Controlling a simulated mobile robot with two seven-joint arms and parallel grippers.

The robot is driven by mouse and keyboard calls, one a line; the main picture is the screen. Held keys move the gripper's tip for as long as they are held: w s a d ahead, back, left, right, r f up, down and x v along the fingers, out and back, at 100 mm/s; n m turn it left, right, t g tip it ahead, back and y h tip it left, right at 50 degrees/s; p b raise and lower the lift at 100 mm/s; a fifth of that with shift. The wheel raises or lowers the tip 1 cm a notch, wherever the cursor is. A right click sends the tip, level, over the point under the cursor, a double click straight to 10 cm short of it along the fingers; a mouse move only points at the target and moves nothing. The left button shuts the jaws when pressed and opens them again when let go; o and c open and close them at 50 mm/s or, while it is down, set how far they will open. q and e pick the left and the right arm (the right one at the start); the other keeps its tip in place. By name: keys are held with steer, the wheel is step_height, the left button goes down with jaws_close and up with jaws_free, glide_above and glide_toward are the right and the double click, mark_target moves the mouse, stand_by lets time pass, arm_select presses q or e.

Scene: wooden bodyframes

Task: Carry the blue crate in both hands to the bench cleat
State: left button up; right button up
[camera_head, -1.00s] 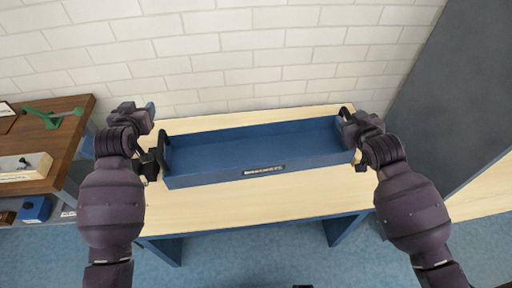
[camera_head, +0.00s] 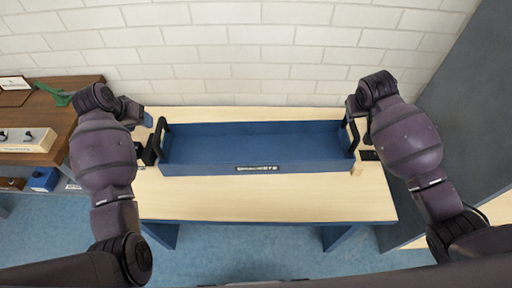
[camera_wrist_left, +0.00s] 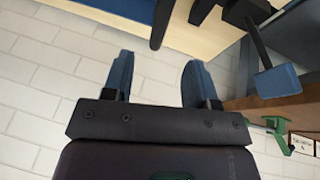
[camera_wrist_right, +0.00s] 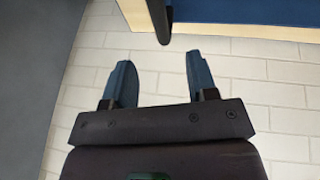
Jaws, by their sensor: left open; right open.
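The blue crate (camera_head: 258,168) is long and shallow and rests on the pale wooden bench (camera_head: 260,205). A black handle stands at its left end (camera_head: 163,140) and another at its right end (camera_head: 352,138). My left gripper (camera_head: 147,121) is outside the left handle; its open, empty fingers (camera_wrist_left: 160,62) show in the left wrist view, with the dark handle ahead of them. My right gripper (camera_head: 351,108) is by the right handle; its open, empty fingers (camera_wrist_right: 158,62) show in the right wrist view, the handle's end just ahead. I cannot make out the bench cleat for certain.
A brown side bench (camera_head: 60,148) with a green clamp (camera_head: 55,93) stands at the left. A white brick wall (camera_head: 260,60) is behind the crate. A dark grey panel (camera_head: 455,120) is at the right. The pale bench in front of the crate is clear.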

mark_target(156, 131)
stand_by(0.3)
arm_select(q)
steer(key=shift+x, duration=5.4)
arm_select(e)
steer(key=shift+x, duration=5.4)
arm_select(q)
jaws_close()
arm_select(e)
jaws_close()
arm_select(q)
steer(key=shift+r, duration=0.1)
arm_select(e)
steer(key=shift+r, duration=0.1)
